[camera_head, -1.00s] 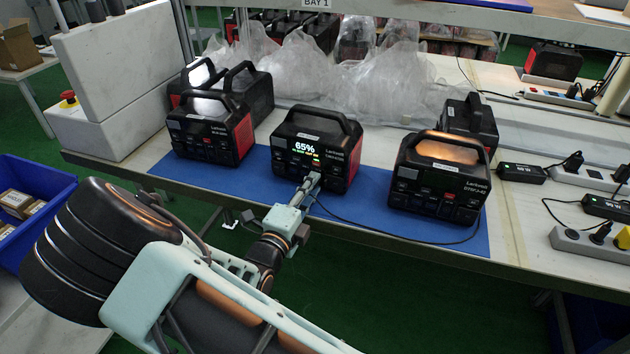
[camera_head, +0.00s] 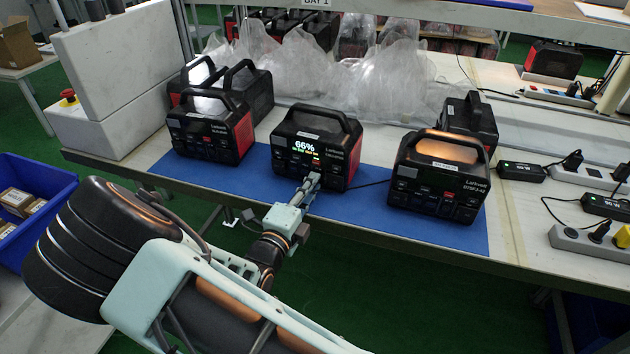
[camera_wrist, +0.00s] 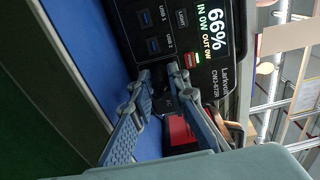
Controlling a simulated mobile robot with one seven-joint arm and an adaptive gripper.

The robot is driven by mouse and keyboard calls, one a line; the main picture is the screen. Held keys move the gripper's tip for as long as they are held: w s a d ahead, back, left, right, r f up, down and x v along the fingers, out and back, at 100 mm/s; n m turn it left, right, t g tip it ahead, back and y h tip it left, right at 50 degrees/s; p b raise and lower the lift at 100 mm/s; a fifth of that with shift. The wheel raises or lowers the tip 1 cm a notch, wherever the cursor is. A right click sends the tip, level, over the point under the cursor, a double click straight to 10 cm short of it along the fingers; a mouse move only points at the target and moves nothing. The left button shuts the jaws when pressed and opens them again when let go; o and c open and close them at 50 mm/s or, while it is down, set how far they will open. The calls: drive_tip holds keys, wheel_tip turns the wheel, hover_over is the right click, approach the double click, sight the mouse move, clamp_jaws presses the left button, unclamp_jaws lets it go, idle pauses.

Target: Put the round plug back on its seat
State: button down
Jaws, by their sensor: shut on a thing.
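The middle power station (camera_head: 340,160) stands upright on the blue mat, its lit display reading 66%. My gripper (camera_head: 313,181) is at the lower part of its front panel. In the wrist view the fingertips (camera_wrist: 159,78) are close together against the panel, below the display (camera_wrist: 208,30), which reads IN 0W and OUT 0W. A small dark piece (camera_wrist: 160,95) between the fingers looks like the round plug. The fingers hide much of it, and the seat is not clearly seen. I cannot tell whether the plug touches or enters the panel.
Another power station (camera_head: 440,185) stands right on the blue mat (camera_head: 240,187), and one stands left (camera_head: 205,135). A short dark cable (camera_head: 370,184) shows between the middle and right stations. Clear plastic bags (camera_head: 370,85) lie behind. Power strips (camera_head: 590,243) lie at right.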

drive_tip(key=shift+s, duration=0.15)
drive_tip(key=shift+p+v, duration=1.2)
drive_tip(key=shift+v, duration=0.7)
